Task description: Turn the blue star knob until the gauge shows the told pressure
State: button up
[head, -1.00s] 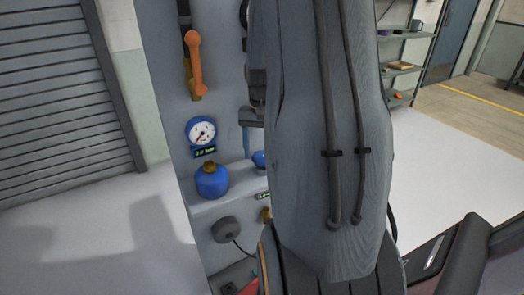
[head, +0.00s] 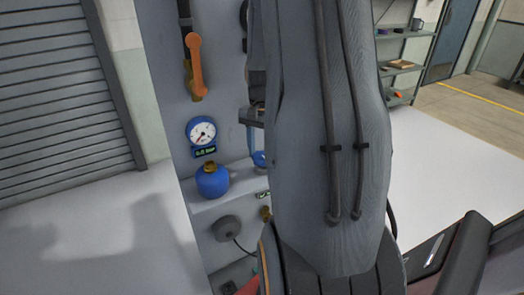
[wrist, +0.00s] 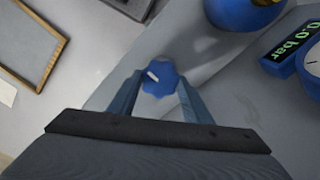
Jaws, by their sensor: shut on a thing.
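The blue star knob (wrist: 160,80) has a white mark on its top and sits between the fingers of my gripper (wrist: 159,84) in the wrist view. My gripper is shut on it. In the head view the knob (head: 259,159) is mostly hidden behind my arm, and my gripper there is largely hidden too.
A blue bottle (head: 212,181) with a brass top stands on the ledge below the gauge. An orange lever (head: 195,67) hangs on the panel above. A grey round knob (head: 226,229) sits lower down. A small green-lit label (head: 263,195) is unreadable.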

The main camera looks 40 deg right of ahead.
aim_at(262, 154)
jog(key=o, duration=1.1)
jog(key=shift+c, duration=0.2)
jog(key=shift+r+b, duration=0.65)
jog(key=shift+r, duration=3.3)
